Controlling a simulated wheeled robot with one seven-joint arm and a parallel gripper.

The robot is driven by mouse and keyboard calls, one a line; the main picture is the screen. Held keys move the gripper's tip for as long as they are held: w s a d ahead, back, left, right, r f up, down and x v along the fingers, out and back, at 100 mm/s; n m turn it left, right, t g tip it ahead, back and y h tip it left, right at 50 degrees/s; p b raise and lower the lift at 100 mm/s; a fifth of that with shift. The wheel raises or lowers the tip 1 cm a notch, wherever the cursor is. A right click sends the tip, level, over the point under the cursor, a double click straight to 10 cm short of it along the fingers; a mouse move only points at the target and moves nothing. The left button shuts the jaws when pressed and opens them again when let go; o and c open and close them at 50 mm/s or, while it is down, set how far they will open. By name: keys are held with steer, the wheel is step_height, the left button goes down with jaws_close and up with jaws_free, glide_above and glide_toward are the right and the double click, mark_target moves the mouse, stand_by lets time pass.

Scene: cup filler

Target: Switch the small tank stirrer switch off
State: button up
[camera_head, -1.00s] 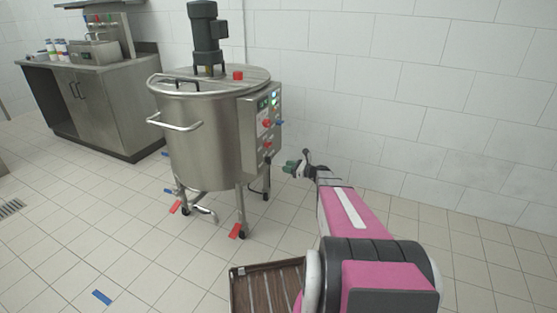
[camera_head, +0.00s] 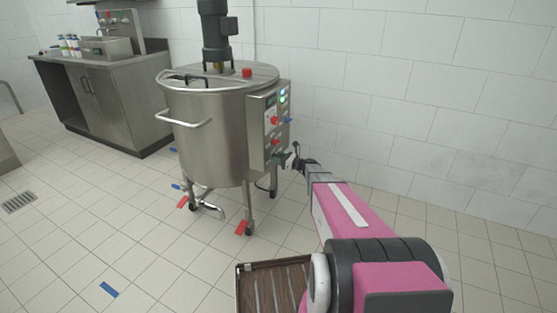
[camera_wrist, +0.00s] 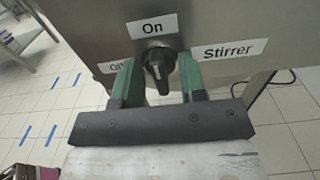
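The stirrer switch (camera_wrist: 158,66) is a black rotary knob on a steel panel in the wrist view. It sits under an "On" label, with a partly hidden "Off" label at its left and a "Stirrer" label at its right. The knob's pointer is close to upright, toward "On". My gripper (camera_wrist: 156,78) is open, with one green finger on each side of the knob; I cannot tell whether they touch it. In the head view my gripper (camera_head: 290,159) is at the lower part of the control box (camera_head: 268,125) on the steel tank (camera_head: 210,135).
A steel cabinet (camera_head: 115,105) with bottles on top stands at the back left. A brown slatted tray (camera_head: 272,285) is at the front beside my arm.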

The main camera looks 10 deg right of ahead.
jaws_close()
steer(key=shift+n, duration=0.3)
steer(key=shift+s+a+f+n, duration=0.1)
steer(key=shift+s+f+n, duration=0.05)
steer(key=shift+n, duration=4.15)
steer(key=shift+s+a+f+n, duration=0.1)
steer(key=shift+n, duration=4.2)
jaws_free()
